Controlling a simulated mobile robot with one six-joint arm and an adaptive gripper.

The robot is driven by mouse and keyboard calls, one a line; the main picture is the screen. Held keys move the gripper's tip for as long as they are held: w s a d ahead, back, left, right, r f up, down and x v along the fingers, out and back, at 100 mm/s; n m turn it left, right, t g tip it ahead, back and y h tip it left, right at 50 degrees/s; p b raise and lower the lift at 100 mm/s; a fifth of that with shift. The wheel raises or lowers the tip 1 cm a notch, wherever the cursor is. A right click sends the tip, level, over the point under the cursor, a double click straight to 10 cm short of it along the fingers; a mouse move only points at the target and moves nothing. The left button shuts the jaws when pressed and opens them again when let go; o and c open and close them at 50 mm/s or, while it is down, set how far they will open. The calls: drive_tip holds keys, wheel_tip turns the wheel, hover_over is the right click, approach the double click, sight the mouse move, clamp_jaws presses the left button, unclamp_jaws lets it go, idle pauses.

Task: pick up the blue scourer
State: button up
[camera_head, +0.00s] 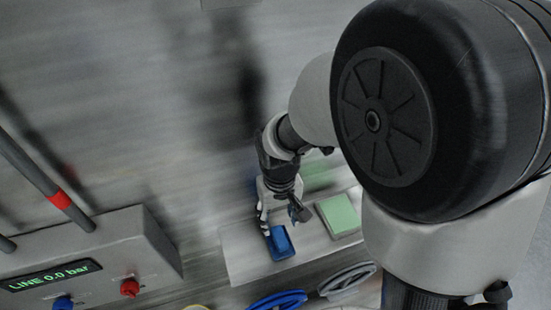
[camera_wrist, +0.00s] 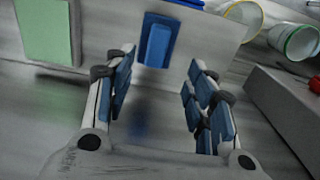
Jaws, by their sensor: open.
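The blue scourer (camera_head: 281,243) is a small blue block with a raised grip, lying on a pale board. In the wrist view the scourer (camera_wrist: 158,41) is ahead of my gripper, between the lines of the two fingers and a little beyond their tips. My gripper (camera_wrist: 160,75) is open and empty, with blue pads on its fingers. In the head view my gripper (camera_head: 283,217) is just above the scourer, close to its far edge. I cannot tell whether a finger touches it.
A green pad (camera_head: 338,214) lies on the board (camera_head: 240,262) beside the scourer. A grey control box (camera_head: 130,240) with a red knob (camera_head: 129,288) stands at left.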

sight(280, 236)
wheel_tip(280, 236, down, 6)
drive_tip(key=shift+f, duration=0.1)
drive_tip(key=f, duration=0.2)
drive_tip(key=f+p, duration=0.1)
drive_tip(key=f, duration=0.1)
drive_tip(key=shift+d, duration=0.25)
drive_tip(key=shift+f, duration=0.6)
drive_tip(key=shift+c, duration=0.4)
clamp_jaws()
drive_tip(key=shift+w+r, duration=0.1)
drive_tip(key=shift+r, duration=0.35)
wheel_tip(280, 236, up, 19)
